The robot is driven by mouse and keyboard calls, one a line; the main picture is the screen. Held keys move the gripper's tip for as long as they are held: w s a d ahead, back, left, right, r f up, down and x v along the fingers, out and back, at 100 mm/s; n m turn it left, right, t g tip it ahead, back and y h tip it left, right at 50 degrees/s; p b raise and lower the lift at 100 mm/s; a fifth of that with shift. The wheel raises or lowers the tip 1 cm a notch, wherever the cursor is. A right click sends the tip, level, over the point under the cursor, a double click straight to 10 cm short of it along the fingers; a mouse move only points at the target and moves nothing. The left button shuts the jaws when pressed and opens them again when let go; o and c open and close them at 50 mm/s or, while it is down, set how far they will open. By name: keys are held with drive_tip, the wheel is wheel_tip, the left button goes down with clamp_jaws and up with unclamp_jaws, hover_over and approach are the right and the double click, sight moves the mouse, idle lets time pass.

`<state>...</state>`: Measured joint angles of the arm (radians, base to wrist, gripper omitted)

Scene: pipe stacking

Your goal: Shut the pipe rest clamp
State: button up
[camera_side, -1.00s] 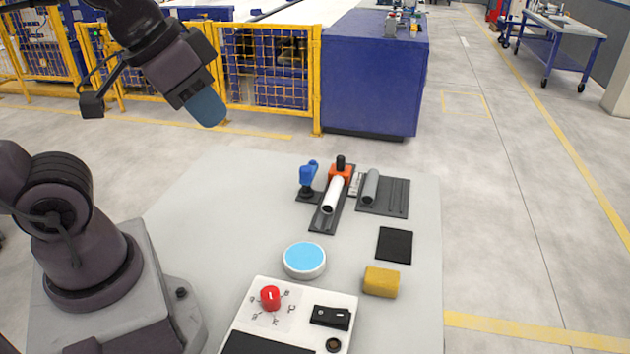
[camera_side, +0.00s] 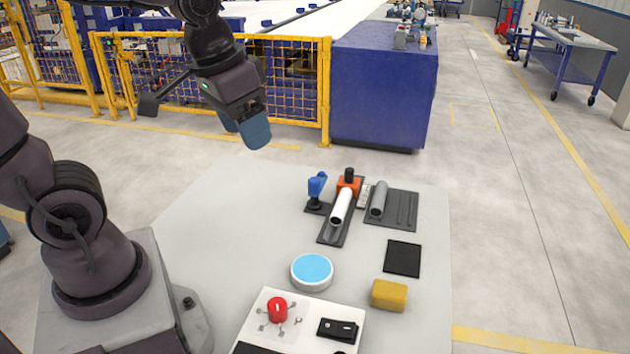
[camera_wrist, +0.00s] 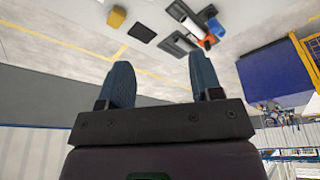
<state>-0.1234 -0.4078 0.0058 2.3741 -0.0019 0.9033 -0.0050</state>
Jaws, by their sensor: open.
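The pipe rest is a long dark base (camera_side: 329,235) with a white pipe (camera_side: 341,207) lying along it. An orange block (camera_side: 346,187) with a black knob (camera_side: 349,173) stands at its far end. A blue upright piece (camera_side: 316,186) stands just left of it; I cannot tell which part is the clamp or whether it is shut. My gripper (camera_side: 247,132) is open and empty, in the air up and left of the rest. In the wrist view its blue fingers (camera_wrist: 162,75) are spread, and the white pipe (camera_wrist: 187,19) shows beyond them near the top.
A grey pipe (camera_side: 379,199) lies on a dark grooved plate (camera_side: 402,209) right of the rest. Nearer are a black square (camera_side: 402,259), a yellow block (camera_side: 389,295), a light-blue disc (camera_side: 312,271) and a control panel (camera_side: 300,320). The table's left middle is clear.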

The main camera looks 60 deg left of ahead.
drive_tip(key=w+a+f+n+g, duration=0.35)
drive_tip(key=w+a+f, duration=0.25)
drive_tip(key=w+a, duration=0.3)
drive_tip(key=n, duration=0.6)
hover_over(314, 180)
wheel_tip(314, 180, down, 7)
wheel_tip(314, 180, down, 13)
drive_tip(key=shift+w+f, duration=0.1)
drive_tip(key=shift+f, duration=0.05)
clamp_jaws()
